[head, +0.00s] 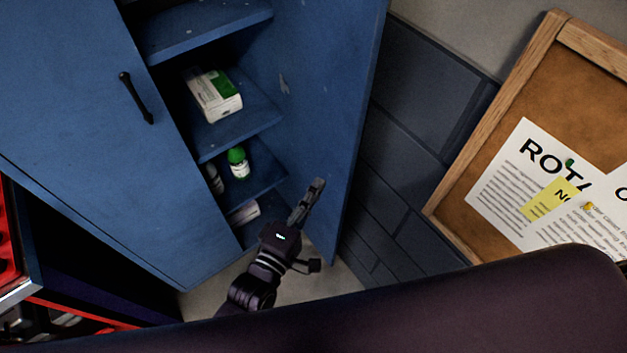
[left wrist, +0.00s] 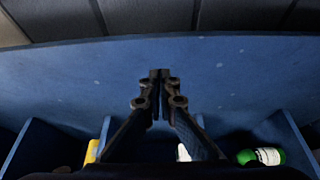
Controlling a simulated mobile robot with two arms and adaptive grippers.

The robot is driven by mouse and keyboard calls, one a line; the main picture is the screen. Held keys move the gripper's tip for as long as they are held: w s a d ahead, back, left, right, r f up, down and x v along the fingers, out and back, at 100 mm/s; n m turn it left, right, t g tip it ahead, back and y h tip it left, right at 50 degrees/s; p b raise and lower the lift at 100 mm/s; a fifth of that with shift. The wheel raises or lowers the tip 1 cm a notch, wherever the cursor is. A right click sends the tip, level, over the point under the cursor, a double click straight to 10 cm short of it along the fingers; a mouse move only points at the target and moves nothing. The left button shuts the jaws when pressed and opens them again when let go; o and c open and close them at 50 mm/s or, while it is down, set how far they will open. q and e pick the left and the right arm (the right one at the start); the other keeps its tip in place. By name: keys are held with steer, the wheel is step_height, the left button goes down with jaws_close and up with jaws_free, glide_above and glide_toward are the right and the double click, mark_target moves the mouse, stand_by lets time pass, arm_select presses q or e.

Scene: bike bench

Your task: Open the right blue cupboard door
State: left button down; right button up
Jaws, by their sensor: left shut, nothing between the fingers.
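The blue cupboard has its right door (head: 328,110) swung open, showing its inner face to the right of the shelves. In the left wrist view this blue panel (left wrist: 240,75) spans the picture. The left blue door (head: 70,120) looks closed and has a black bar handle (head: 136,98). My left gripper (head: 318,184) is in front of the right door's inner face, near its lower part. Its fingers (left wrist: 159,74) are together with nothing between them. I cannot tell whether they touch the door. My right gripper is not in view.
Shelves hold a white and green box (head: 214,95) and a green-capped bottle (head: 238,163), which also shows in the left wrist view (left wrist: 262,156). A grey block wall (head: 415,90) and a cork board (head: 480,130) stand right of the door. A red unit (head: 8,240) is at left.

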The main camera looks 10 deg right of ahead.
arm_select(q)
steer(key=shift+s+a+b, duration=0.7)
steer(key=shift+s+a, duration=0.3)
steer(key=shift+s, duration=2.8)
steer(key=s+a+f+m+g+y, duration=0.2)
steer(key=a+f, duration=0.3)
steer(key=f, duration=0.7)
steer(key=s+a+f+m+g+y, duration=0.1)
steer(key=a+f+m+g+y, duration=0.15)
steer(key=a+f, duration=0.6)
steer(key=s+a+f+m+g+y, duration=0.2)
steer(key=f+m+y, duration=0.1)
steer(key=f, duration=1.2)
steer(key=s+a+f+m+g+y, duration=0.1)
steer(key=s+a+f+g, duration=0.1)
steer(key=s+a+f, duration=0.2)
steer(key=s+a+f+m+g+y, duration=0.1)
steer(key=s+a+f, duration=0.3)
steer(key=s, duration=0.7)
steer(key=s+a+f+m+g+y, duration=0.1)
steer(key=s+a+f+m+g, duration=0.2)
steer(key=s+a+f, duration=0.2)
steer(key=s+f, duration=0.1)
steer(key=s, duration=0.2)
steer(key=shift+f+g, duration=0.35)
steer(key=shift+f, duration=0.05)
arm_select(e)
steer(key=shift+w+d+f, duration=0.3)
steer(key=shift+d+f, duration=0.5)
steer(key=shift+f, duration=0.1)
